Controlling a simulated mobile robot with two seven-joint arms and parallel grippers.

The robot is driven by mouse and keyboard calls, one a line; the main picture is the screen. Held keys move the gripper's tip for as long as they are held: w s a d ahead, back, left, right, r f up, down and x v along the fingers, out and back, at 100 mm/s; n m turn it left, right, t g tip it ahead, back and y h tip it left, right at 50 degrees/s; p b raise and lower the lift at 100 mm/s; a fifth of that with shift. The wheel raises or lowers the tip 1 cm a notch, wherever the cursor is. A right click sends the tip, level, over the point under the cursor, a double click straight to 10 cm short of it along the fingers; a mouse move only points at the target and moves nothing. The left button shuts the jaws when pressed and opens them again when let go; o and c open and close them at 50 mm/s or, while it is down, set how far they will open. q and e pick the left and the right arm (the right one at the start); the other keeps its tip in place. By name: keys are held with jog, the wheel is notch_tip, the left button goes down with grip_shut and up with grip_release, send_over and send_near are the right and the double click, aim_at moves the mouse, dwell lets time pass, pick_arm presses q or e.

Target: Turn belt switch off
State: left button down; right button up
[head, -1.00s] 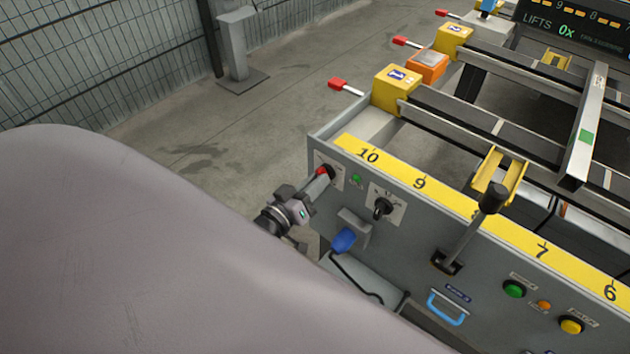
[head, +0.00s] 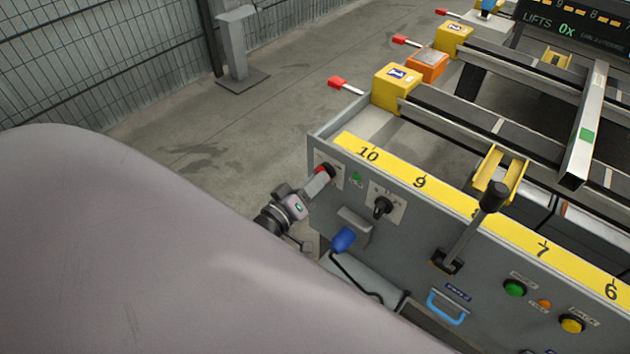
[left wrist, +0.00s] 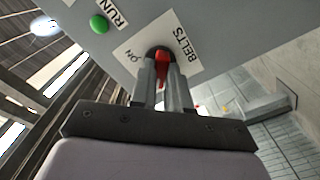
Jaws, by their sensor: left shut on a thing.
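The belt switch (left wrist: 162,66) is a red knob on a white plate lettered "BELTS" and "ON", on the grey panel front. In the head view the red switch (head: 328,170) sits at the panel's left end, below the number 10. My left gripper (head: 320,180) reaches it from the left and is shut on it. In the left wrist view the two fingers (left wrist: 163,88) stand on either side of the red knob. The knob's exact pointing is partly hidden by the fingers. My right gripper does not show.
A green lamp (left wrist: 98,24) marked "RUN" is beside the switch. A black rotary switch (head: 383,206), a blue-headed handle (head: 343,240) and a black-knobbed lever (head: 470,228) are further right on the panel (head: 415,235). Open floor lies to the panel's left.

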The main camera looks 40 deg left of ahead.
pick_arm(q)
jog(key=c, duration=1.1)
grip_release()
jog(key=shift+s, duration=0.1)
jog(key=s, duration=0.7)
jog(key=shift+a, duration=0.3)
